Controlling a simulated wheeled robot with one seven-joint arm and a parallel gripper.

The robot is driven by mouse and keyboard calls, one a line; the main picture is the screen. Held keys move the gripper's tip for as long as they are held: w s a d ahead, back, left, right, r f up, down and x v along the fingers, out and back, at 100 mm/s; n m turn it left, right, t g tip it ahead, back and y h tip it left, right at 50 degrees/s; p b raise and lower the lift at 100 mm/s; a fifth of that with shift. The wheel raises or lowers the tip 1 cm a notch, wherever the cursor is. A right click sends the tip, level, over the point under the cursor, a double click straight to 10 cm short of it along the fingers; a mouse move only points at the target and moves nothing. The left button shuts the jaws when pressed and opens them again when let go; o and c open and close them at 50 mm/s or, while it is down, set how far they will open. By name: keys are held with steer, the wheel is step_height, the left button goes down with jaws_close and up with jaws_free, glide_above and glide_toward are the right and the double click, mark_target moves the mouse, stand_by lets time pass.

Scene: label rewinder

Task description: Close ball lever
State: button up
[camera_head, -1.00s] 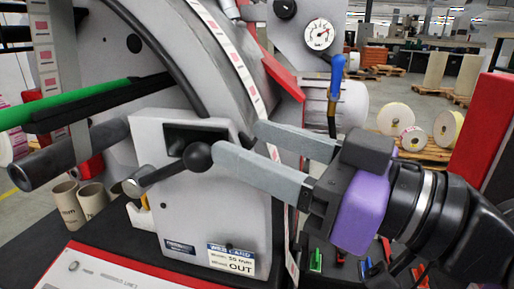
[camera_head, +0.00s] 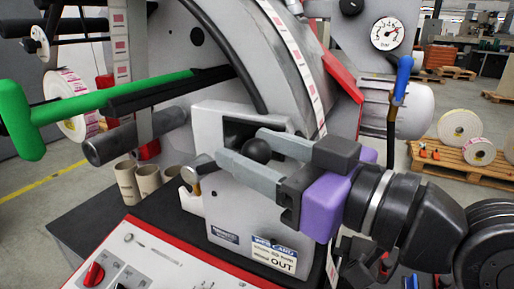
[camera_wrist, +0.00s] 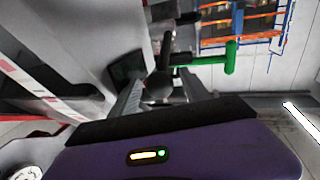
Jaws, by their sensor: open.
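The ball lever has a black ball (camera_head: 257,150) on a dark rod, mounted on a grey housing (camera_head: 212,205) with a dark recess behind it. My gripper (camera_head: 237,147) is open, and its two grey fingers reach to the left around the ball, one on each side. Whether a finger touches the ball I cannot tell. In the wrist view the ball (camera_wrist: 159,85) lies between the two fingers, close in toward the palm. Part of the rod is hidden behind the nearer finger in the head view; its pivot end (camera_head: 196,175) shows at the left.
A green-handled bar (camera_head: 110,97) and a grey roller (camera_head: 135,135) stick out at left. Cardboard cores (camera_head: 137,180) stand below them. A red-edged control panel (camera_head: 140,255) lies in front. A blue-handled valve (camera_head: 403,78) and pressure gauge (camera_head: 387,34) are at upper right.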

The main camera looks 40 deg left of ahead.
steer(key=shift+c, duration=0.2)
jaws_close()
stand_by(1.2)
